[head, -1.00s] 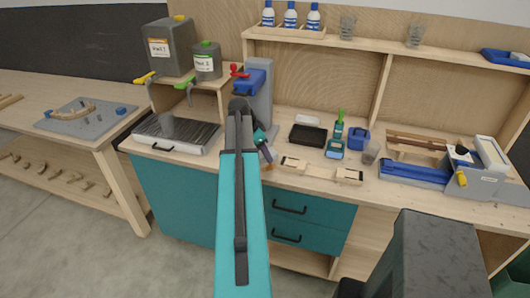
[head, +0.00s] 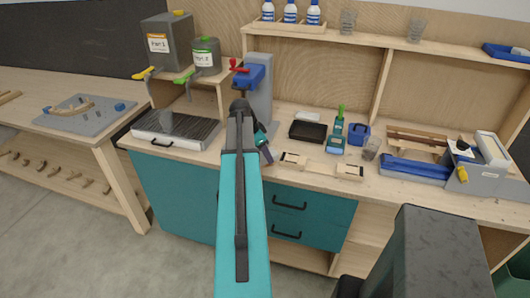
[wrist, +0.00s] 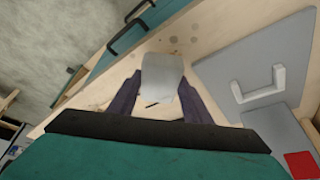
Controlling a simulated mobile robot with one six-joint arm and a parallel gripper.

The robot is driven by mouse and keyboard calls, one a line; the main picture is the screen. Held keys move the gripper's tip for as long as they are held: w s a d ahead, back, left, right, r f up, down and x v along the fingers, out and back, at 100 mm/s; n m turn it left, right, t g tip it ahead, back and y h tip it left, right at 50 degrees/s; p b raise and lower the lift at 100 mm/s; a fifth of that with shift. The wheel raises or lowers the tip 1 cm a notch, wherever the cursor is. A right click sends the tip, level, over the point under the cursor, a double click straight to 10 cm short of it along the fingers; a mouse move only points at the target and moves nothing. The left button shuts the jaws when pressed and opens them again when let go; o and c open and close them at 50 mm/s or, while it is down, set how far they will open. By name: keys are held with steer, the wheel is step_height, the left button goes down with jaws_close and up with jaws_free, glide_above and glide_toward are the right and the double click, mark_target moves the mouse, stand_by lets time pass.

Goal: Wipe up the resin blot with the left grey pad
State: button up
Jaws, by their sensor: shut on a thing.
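My gripper (wrist: 160,100) has its two dark fingers shut on a light grey pad (wrist: 162,72), seen between them in the wrist view. Which of the pads it is I cannot tell. Several small brownish spots (wrist: 174,46) lie on the pale wooden bench top just beyond the pad, near the front edge; they look like the resin blot. Whether the pad touches the wood is unclear. In the head view my gripper (head: 264,148) is over the bench front, right of the ribbed tray, and my arm hides the pad and the spots.
A ribbed metal tray (head: 177,131) stands left and a grey stand with a blue head (head: 248,76) behind. To the right are a black tray (head: 307,132), a wooden form (head: 322,167) and a blue vise-like tool (head: 418,168). A pale flat piece (head: 307,117) lies behind the black tray.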

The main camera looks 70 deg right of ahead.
mark_target(265, 169)
steer(key=shift+f+b, duration=0.6)
steer(key=shift+f, duration=1)
steer(key=shift+f+b, duration=0.65)
steer(key=shift+f, duration=0.4)
steer(key=shift+d, duration=0.1)
